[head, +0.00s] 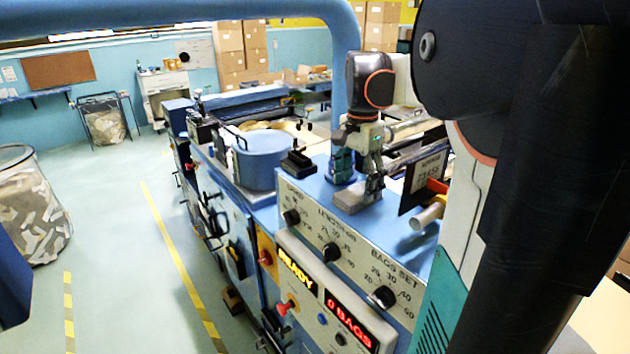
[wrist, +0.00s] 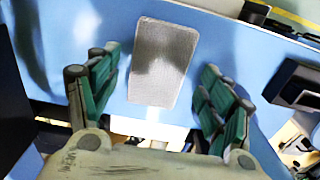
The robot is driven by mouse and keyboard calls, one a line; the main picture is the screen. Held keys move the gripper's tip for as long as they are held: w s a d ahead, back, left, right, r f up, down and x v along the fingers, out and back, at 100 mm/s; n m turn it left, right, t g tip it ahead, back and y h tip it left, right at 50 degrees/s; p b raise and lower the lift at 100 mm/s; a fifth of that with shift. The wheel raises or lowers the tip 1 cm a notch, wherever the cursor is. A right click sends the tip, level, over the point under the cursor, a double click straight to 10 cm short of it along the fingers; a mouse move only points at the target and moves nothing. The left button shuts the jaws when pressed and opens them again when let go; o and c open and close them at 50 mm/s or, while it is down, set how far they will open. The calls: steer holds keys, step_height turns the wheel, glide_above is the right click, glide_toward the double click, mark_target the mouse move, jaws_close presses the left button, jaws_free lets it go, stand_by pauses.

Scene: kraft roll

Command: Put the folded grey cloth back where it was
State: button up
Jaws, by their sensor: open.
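The folded grey cloth (head: 352,200) lies flat on the blue machine top, just behind the sloped control panel. It also shows in the wrist view (wrist: 163,50) as a grey rectangle on the blue surface. My gripper (head: 359,176) points down over the cloth. Its green fingers (wrist: 160,84) are spread wide, one to each side of the cloth's near part. They look apart from it, and nothing is held. The exact height of the fingertips above the cloth is hard to tell.
The control panel (head: 331,252) with knobs and lit displays is in front. A small black block (head: 298,162) and a blue round drum (head: 261,160) stand left of the cloth. A dark sign (head: 424,182) and a cardboard-coloured roll end (head: 428,215) are close on the right.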

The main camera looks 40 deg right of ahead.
mark_target(357, 193)
step_height(357, 193, up, 10)
steer(key=shift+r, duration=0.2)
